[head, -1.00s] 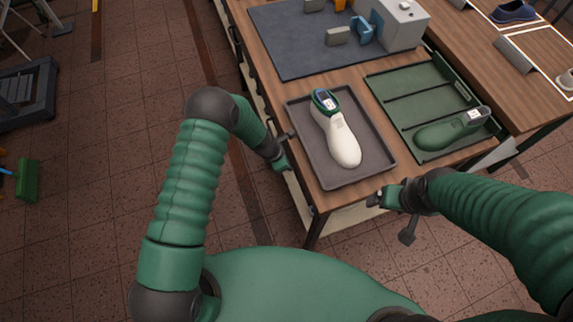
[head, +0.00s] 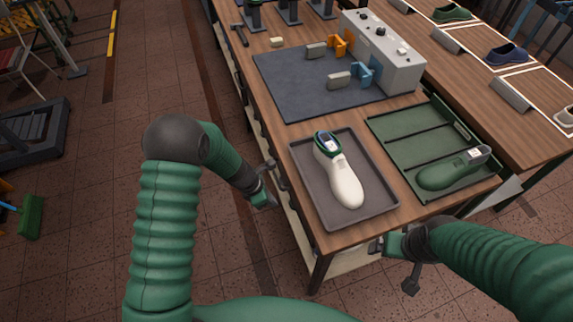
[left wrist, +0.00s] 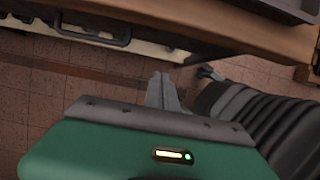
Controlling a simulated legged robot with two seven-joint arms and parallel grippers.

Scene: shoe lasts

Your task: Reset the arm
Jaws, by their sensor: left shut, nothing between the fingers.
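My left gripper (head: 272,178) is beside the left edge of the wooden table, left of the grey tray, and holds nothing. In the left wrist view its fingers (left wrist: 162,92) are together. My right gripper (head: 376,246) is by the table's front edge, near the front right corner of the grey tray; its fingers are too small to judge. A white shoe last (head: 345,185) with a green-and-blue top lies in the grey tray (head: 315,200). A green shoe last (head: 450,172) lies in the green divided tray (head: 400,150).
The wooden table (head: 350,235) has a dark mat (head: 290,85), a grey control box (head: 385,55), and orange (head: 338,45) and blue (head: 363,74) clamp-like parts. Shoes stand on a table at right. The tiled floor (head: 90,190) at left is mostly open.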

